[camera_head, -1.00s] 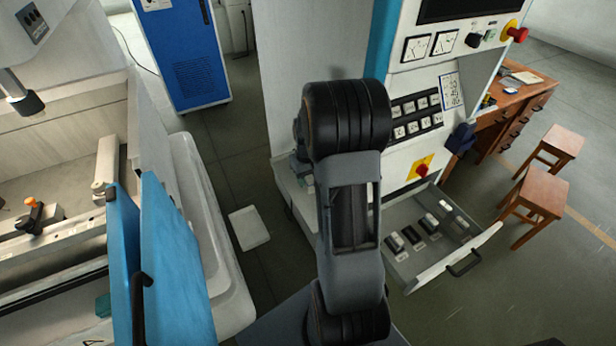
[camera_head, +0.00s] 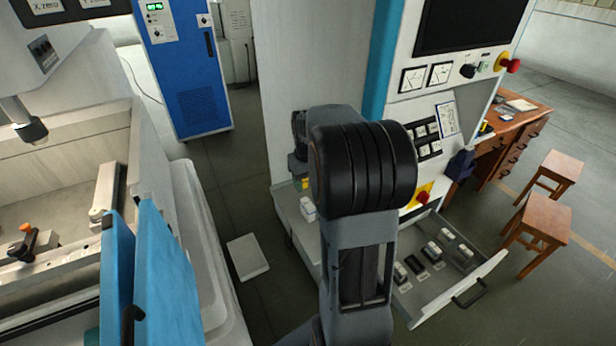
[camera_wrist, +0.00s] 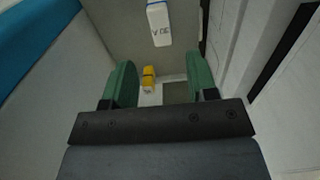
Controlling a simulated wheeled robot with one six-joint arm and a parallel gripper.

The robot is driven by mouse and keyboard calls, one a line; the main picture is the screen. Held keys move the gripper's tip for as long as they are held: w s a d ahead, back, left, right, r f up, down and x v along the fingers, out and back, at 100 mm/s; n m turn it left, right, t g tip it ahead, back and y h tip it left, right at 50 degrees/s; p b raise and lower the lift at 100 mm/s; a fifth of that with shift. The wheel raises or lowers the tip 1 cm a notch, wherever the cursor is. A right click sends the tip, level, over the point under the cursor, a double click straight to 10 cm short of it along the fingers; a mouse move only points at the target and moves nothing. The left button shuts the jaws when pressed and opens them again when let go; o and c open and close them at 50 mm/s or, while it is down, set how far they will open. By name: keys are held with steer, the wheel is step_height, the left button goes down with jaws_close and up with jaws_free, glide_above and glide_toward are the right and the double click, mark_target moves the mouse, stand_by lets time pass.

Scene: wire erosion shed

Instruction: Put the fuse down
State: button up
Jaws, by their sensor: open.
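My gripper (camera_wrist: 160,68) is open, with green fingers apart on both sides of the wrist view. A white block with dark lettering (camera_wrist: 158,25), which looks like a fuse, lies beyond the fingertips, touching neither finger. A smaller yellow-and-white piece (camera_wrist: 148,78) shows in the gap between the fingers, apart from them in the picture. In the head view a white block (camera_head: 308,208) sits on the ledge of the white cabinet, with a yellow piece (camera_head: 304,184) behind it. My arm hides the gripper in the head view.
An open drawer (camera_head: 478,292) with several white and black blocks juts from the cabinet at lower right. A red button (camera_head: 422,197) sits above it. A blue door panel (camera_head: 165,275) stands at left. Two stools (camera_head: 538,217) and a desk are at right.

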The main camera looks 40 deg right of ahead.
steer(key=s+a+r+t, duration=0.2)
steer(key=s+a+r, duration=0.1)
steer(key=s+a, duration=0.3)
steer(key=s+a+r+n+t, duration=0.1)
steer(key=s+a+r+t, duration=0.1)
steer(key=s+a, duration=0.4)
steer(key=a+r, duration=0.1)
steer(key=a, duration=0.4)
steer(key=shift+a+r+t, duration=0.15)
steer(key=shift+r+t, duration=0.05)
steer(key=shift+t, duration=0.1)
steer(key=shift+s+a+f+n, duration=0.15)
steer(key=shift+s+a+n, duration=0.15)
steer(key=shift+s, duration=0.1)
steer(key=shift+c, duration=0.9)
steer(key=shift+d, duration=0.2)
